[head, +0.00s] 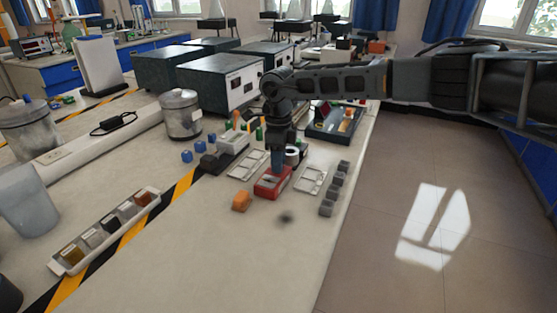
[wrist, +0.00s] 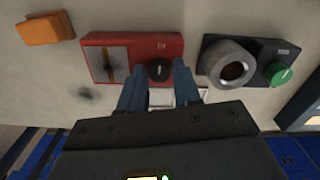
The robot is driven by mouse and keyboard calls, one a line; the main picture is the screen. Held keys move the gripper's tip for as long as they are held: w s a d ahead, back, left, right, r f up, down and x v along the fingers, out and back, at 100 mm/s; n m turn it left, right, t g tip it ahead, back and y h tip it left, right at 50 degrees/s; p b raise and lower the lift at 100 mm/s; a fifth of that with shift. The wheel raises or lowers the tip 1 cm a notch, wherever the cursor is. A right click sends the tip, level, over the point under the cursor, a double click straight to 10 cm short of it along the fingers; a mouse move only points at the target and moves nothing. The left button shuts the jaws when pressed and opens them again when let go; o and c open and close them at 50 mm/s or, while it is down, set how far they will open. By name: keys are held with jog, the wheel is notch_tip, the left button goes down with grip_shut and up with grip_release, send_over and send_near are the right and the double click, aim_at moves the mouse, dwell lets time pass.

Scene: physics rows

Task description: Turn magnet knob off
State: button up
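The black magnet knob (wrist: 158,69) sits on the right part of a red box (wrist: 120,42) in the wrist view. The red box also shows in the head view (head: 268,184), below my gripper. A gauge-like panel (wrist: 110,65) with a yellow strip is on the box's left part. My gripper (wrist: 157,75) is above the box with its two blue-grey fingers apart. The fingertips are on either side of the knob, with nothing seen gripped between them. I cannot tell whether they touch it. In the head view the arm hides much of the knob area.
An orange block (wrist: 45,28) lies left of the red box. A dark unit with a metal ring (wrist: 231,68) and green knob (wrist: 280,73) stands close on the right. Grey blocks (head: 334,190) line the table edge. The table front (head: 220,260) is clear.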

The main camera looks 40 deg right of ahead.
jog(key=o, duration=0.3)
notch_tip(320, 180, up, 8)
jog(key=shift+f, duration=0.1)
dwell(0.5)
jog(key=shift+a, duration=0.1)
